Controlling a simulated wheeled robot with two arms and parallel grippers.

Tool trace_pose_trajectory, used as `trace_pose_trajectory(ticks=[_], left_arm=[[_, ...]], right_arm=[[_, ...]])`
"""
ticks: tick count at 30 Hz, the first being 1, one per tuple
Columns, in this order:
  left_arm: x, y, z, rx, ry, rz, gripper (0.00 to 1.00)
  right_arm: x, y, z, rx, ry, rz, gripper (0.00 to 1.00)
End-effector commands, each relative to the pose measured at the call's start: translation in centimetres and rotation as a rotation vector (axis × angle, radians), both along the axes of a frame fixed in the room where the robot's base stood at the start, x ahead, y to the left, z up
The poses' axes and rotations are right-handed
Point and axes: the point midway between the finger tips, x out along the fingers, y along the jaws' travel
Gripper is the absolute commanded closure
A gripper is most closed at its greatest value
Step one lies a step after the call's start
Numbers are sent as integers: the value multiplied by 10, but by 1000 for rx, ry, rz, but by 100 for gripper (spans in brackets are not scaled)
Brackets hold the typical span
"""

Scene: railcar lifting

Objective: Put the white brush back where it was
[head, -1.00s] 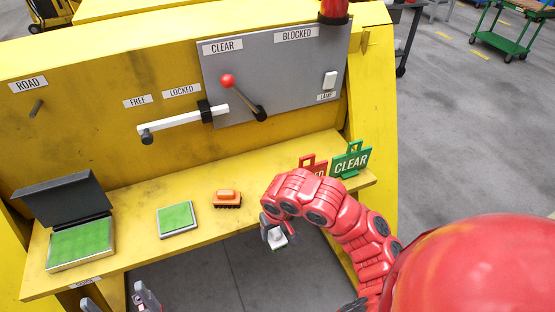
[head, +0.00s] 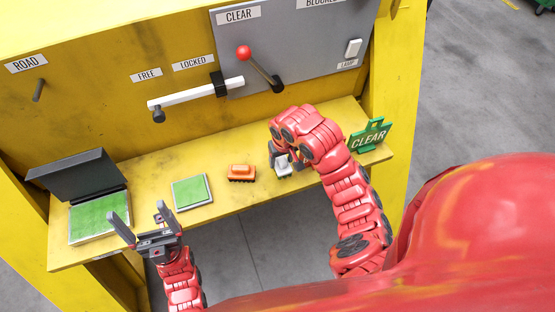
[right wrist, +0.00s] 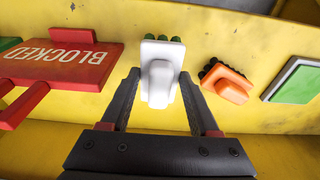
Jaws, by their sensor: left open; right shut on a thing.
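The white brush (right wrist: 161,72) is between the fingers of my right gripper (right wrist: 161,90) in the right wrist view, with green bristles showing at its far end. In the head view the white brush (head: 283,165) is at the yellow shelf (head: 140,177), right of the orange brush (head: 241,173); I cannot tell whether it touches the shelf. My right gripper (head: 279,155) is shut on it, partly hidden by my wrist. My left gripper (head: 141,230) is open and empty in front of the shelf's left part.
A green pad (head: 191,192) and an open box (head: 99,218) with a green inside lie on the shelf to the left. A red BLOCKED sign (right wrist: 70,66) shows beside the brush.

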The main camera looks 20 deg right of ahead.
Motion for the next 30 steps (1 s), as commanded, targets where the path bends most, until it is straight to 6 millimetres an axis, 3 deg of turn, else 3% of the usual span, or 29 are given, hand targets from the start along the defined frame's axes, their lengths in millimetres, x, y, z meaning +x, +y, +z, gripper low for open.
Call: trace_pose_trajectory(ticks=[3, 7, 13, 16, 28, 29, 30], left_arm=[[0, 0, -9, 0, 0, 0, 8], [0, 0, -10, 0, 0, 0, 8], [0, 0, -24, 0, 0, 0, 8], [0, 0, -6, 0, 0, 0, 8], [0, 0, -11, 0, 0, 0, 8], [0, 0, -10, 0, 0, 0, 8], [0, 0, -10, 0, 0, 0, 8]], right_arm=[[20, 3, -4, 3, -1, -1, 83], [29, 3, -4, 1, 1, -1, 83], [29, 3, -27, 1, 2, -2, 83], [27, 4, -31, -2, 9, 3, 83], [29, 3, -43, 0, 0, 0, 83], [29, 3, -41, 0, 0, 0, 33], [29, 3, -41, 0, 0, 0, 25]])
